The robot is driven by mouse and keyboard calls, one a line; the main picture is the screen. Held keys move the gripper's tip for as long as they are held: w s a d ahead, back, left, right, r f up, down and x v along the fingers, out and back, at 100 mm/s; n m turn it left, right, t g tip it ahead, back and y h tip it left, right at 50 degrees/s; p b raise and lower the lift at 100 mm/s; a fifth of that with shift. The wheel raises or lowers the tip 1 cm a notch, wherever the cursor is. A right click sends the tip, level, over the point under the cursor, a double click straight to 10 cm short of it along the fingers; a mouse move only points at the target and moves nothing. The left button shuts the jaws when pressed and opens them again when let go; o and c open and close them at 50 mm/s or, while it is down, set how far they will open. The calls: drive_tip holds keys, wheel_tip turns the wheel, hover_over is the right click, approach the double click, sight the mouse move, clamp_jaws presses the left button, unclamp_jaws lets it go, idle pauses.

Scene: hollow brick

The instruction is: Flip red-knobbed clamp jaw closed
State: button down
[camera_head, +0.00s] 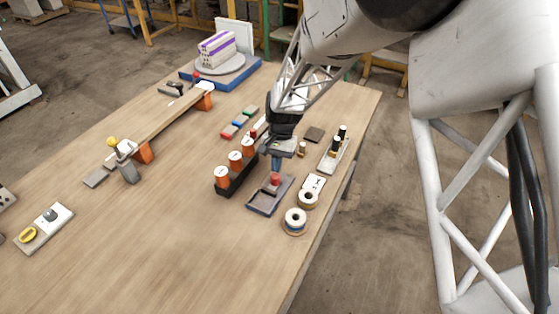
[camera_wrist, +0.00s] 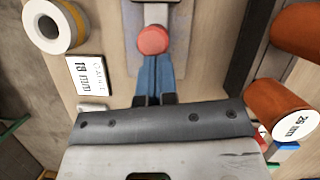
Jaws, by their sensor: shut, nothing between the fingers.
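A pale bar (camera_head: 165,122) spans two orange supports on the table. At its far end a small red knob (camera_head: 196,79) stands beside a pale clamp part (camera_head: 205,88); its jaw position is too small to tell. A yellow-knobbed clamp (camera_head: 122,149) is at the near end. My gripper (camera_head: 275,168) is away from both clamps, pointing down over a grey tray (camera_head: 254,206). Its blue fingers (camera_wrist: 154,80) are together and empty. Their tips are close to a red round knob (camera_wrist: 153,40) on that tray; whether they touch it I cannot tell.
Orange spools in a dark rack (camera_head: 235,180) stand just left of my gripper. Tape rolls (camera_head: 295,219), a white label card (camera_wrist: 90,75) and a tray with black-capped bottles (camera_head: 336,148) are to the right. Coloured blocks (camera_head: 238,122) lie behind. The front-middle table is clear.

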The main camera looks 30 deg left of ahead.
idle(0.4)
drive_tip(key=shift+w+a, duration=0.15)
drive_tip(key=shift+w, duration=0.6)
drive_tip(key=w, duration=0.2)
drive_tip(key=shift+w+a+r, duration=0.35)
drive_tip(key=shift+w, duration=0.05)
drive_tip(key=v, duration=0.9)
drive_tip(key=shift+s+r, duration=0.1)
drive_tip(key=shift+d, duration=0.1)
